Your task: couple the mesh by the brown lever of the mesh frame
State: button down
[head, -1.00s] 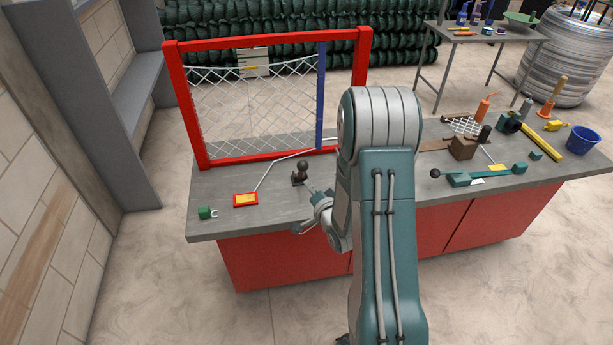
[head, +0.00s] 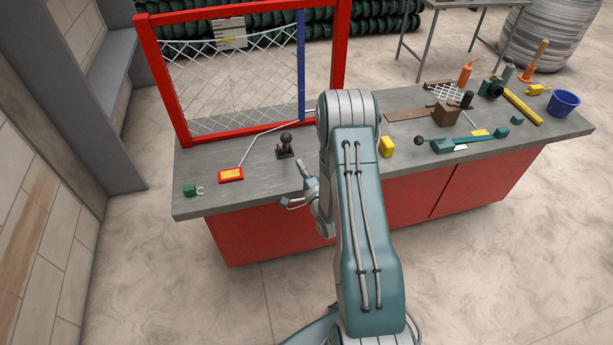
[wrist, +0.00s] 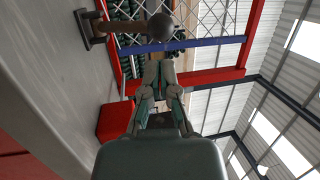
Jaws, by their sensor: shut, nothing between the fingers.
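The red mesh frame (head: 340,60) stands at the back left of the bench, with white wire mesh (head: 225,90) and an upright blue bar (head: 301,65) inside it. A dark brown lever (head: 286,139) with a ball knob stands on a small base in front of the frame. In the wrist view its knob (wrist: 160,27) and shaft lie at the upper left, just beyond and beside the fingertips. My gripper (head: 302,165) is shut and empty, at the bench's front edge, right of the lever. The fingers (wrist: 160,66) show in the wrist view, apart from the knob.
A red-and-yellow pad (head: 231,175) with a thin rod and a green shackle-like piece (head: 190,190) lie left of the lever.

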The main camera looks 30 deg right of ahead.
aim_at(285, 143)
jog(key=x, duration=0.6)
jog(key=shift+w, duration=0.3)
jog(key=shift+r, duration=0.1)
